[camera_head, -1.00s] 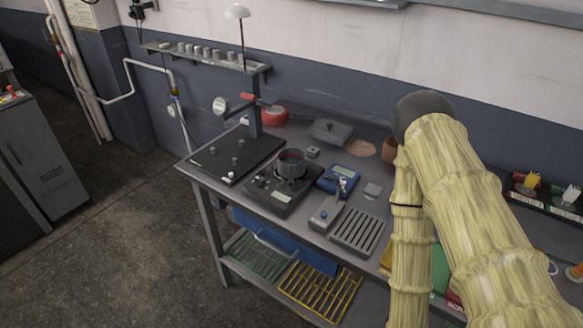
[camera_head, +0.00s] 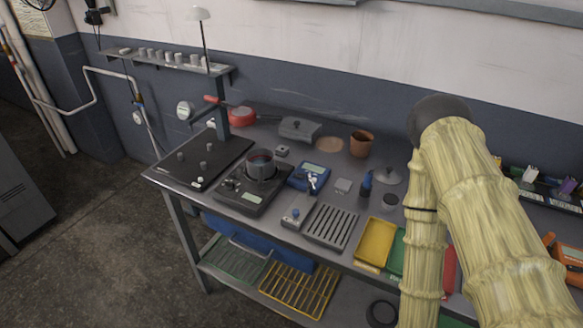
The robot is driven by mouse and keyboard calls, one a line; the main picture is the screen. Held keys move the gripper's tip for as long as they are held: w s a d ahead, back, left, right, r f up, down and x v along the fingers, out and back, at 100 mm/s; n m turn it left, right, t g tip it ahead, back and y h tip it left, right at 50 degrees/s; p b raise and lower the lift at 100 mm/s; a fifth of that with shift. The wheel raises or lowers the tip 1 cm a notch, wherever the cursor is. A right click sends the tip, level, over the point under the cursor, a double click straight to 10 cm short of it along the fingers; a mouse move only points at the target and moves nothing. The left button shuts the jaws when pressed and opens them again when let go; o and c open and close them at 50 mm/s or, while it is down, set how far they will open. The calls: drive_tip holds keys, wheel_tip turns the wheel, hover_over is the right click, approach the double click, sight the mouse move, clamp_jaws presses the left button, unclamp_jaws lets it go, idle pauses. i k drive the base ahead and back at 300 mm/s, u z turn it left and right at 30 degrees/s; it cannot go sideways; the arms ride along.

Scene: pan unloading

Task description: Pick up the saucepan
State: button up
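A small dark grey round pan (camera_head: 262,168), which looks like the saucepan, sits on a black burner unit (camera_head: 240,196) on the left half of the workbench (camera_head: 272,230). Its inside looks reddish-brown, and I cannot make out a handle. A red round pan or pot (camera_head: 242,116) stands farther back by the dark post, partly hidden. My arm, in a pale yellow ribbed sleeve, fills the right side and runs out of the bottom edge. My gripper is not in view.
A grey lidded box (camera_head: 298,129), a brown pot (camera_head: 361,144) and a blue meter (camera_head: 309,177) stand near the pan. A slotted grey plate (camera_head: 330,227) and a yellow tray (camera_head: 376,243) lie along the front. A dark board (camera_head: 200,162) covers the left end.

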sight(261, 162)
drive_tip(key=z, duration=3)
drive_tip(key=k, duration=1.7)
drive_tip(key=u, duration=2.05)
drive_tip(key=i, duration=0.2)
drive_tip(key=u, duration=0.1)
